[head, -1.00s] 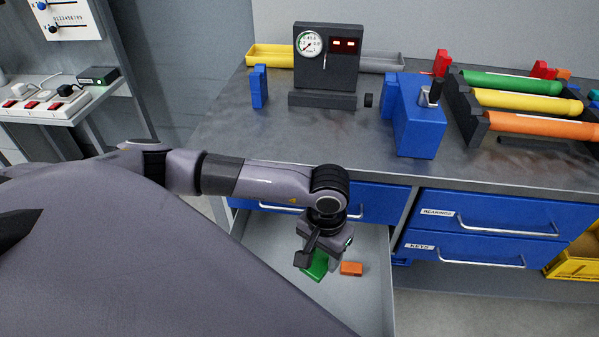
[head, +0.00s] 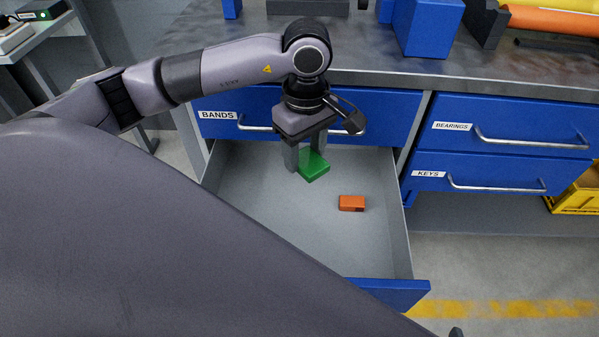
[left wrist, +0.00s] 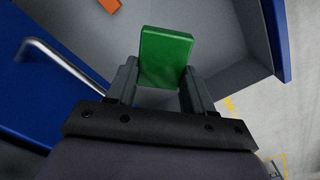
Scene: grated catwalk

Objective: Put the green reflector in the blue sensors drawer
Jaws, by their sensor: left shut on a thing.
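The green reflector (head: 314,168) is a flat green block. My left gripper (head: 304,156) points down and is shut on it, inside the outline of the open drawer (head: 275,215). The left wrist view shows the reflector (left wrist: 165,56) between the two fingers (left wrist: 158,88). I cannot tell its exact height over the grey drawer floor. The open drawer has a blue front (head: 398,290) facing away from my view, so its label is hidden. My right gripper is not in view.
An orange block (head: 352,203) lies on the drawer floor. A closed BANDS drawer (head: 375,120) is above. Closed BEARINGS (head: 510,123) and KEYS drawers (head: 490,175) stand to the right. Blue blocks stand on the worktop. The drawer's front floor is clear; my arm link covers its left side.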

